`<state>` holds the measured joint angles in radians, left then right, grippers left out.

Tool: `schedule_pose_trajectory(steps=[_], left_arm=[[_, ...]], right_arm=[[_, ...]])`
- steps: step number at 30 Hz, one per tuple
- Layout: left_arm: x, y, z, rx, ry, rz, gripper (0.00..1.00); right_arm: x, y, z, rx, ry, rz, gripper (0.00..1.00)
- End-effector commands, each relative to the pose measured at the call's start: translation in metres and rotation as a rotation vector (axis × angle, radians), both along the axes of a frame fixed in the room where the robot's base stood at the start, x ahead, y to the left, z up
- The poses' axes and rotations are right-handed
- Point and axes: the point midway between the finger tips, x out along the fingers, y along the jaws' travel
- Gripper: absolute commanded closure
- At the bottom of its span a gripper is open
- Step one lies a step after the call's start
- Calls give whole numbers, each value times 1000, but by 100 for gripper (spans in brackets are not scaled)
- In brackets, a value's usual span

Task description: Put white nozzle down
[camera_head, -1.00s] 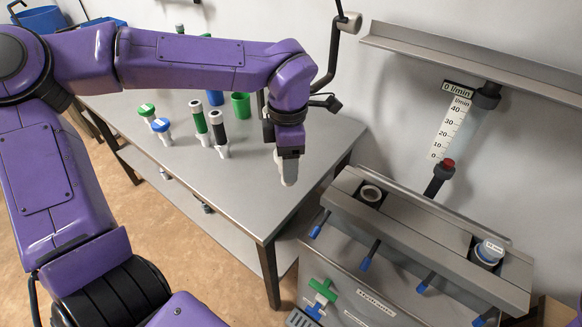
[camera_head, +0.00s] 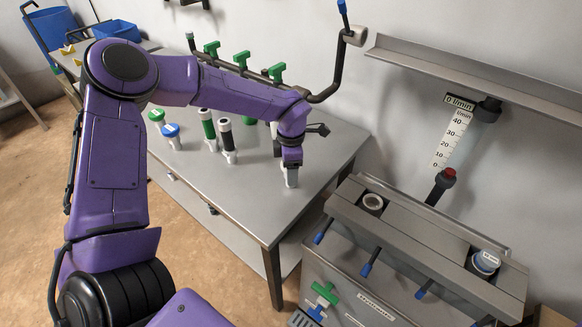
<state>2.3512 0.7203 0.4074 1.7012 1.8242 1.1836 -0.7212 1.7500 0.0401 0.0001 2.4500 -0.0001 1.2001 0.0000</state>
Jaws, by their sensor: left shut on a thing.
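My left gripper (camera_head: 291,162) is shut on the white nozzle (camera_head: 291,178), a short pale piece pointing down from the jaws. It is over the right part of the grey metal table (camera_head: 245,200), near its right edge. The nozzle's lower end is at or just above the tabletop; I cannot tell whether it touches. The jaws hide the nozzle's upper part. My right gripper is not in view.
Left on the table stand a green-topped piece (camera_head: 156,116), a blue-topped piece (camera_head: 170,131), a green cylinder (camera_head: 207,125) and a black cylinder (camera_head: 226,135). A pipe with green valves (camera_head: 242,60) runs behind. A metal bench (camera_head: 410,235) stands right. Tabletop in front is clear.

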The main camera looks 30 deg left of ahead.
Motion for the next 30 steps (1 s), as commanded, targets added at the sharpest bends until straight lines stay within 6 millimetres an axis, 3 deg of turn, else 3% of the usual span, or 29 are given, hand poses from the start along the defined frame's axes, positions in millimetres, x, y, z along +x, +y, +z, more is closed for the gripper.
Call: schedule_pose_trajectory(steps=[4,5,6,7,14,18,30], left_arm=[[0,0,-4,-1,1,1,76],[0,0,-3,-1,1,1,30],[0,0,-3,-1,1,1,17],[0,0,-3,-1,1,0,14],[0,0,-3,0,0,0,14],[1,0,7,0,-4,-1,14],[0,0,101,-1,-3,1,14]], right_arm=[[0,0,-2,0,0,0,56],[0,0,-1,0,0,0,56],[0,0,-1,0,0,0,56],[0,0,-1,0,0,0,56],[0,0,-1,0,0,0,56],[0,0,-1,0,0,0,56],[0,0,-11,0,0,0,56]])
